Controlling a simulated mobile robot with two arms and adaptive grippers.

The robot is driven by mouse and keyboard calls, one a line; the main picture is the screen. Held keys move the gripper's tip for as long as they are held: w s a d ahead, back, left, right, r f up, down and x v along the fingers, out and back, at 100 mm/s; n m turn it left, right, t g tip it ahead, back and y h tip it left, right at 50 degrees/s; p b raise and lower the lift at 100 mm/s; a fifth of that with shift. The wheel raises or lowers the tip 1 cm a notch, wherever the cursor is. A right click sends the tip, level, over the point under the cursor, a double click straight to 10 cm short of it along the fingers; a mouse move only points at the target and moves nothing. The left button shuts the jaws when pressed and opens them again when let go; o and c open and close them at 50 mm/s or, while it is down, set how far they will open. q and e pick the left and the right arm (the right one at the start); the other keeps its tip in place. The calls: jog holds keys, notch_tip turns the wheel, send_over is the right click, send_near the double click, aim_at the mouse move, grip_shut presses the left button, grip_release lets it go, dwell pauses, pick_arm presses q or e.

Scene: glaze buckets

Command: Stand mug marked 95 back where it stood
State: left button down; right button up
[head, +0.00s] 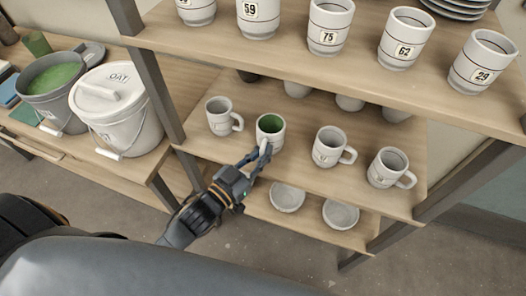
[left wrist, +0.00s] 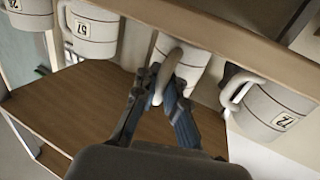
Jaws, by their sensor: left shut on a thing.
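A pale mug with a green inside (head: 270,123) is in the front row of the middle shelf, between a mug on its left (head: 219,118) and one on its right (head: 327,148). My left gripper (head: 264,150) is at its near side, shut on its handle. The left wrist view shows the fingers (left wrist: 165,88) closed around the handle, with the mug's body (left wrist: 184,64) behind them. No number can be read on the held mug. I cannot tell whether its base touches the shelf. My right gripper is not in view.
The middle shelf (head: 300,165) also holds a mug at the far right (head: 387,169) and more at the back. Numbered mugs stand on the upper shelf (head: 270,52) above. Bowls (head: 287,197) sit below. Buckets (head: 112,110) stand on the left bench.

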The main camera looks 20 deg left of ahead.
pick_arm(q)
jog(key=c, duration=1.4)
grip_release()
jog(key=shift+r, duration=0.15)
jog(key=p+v, duration=0.2)
jog(key=v, duration=1)
jog(key=shift+p, duration=0.4)
jog(key=shift+a, duration=0.1)
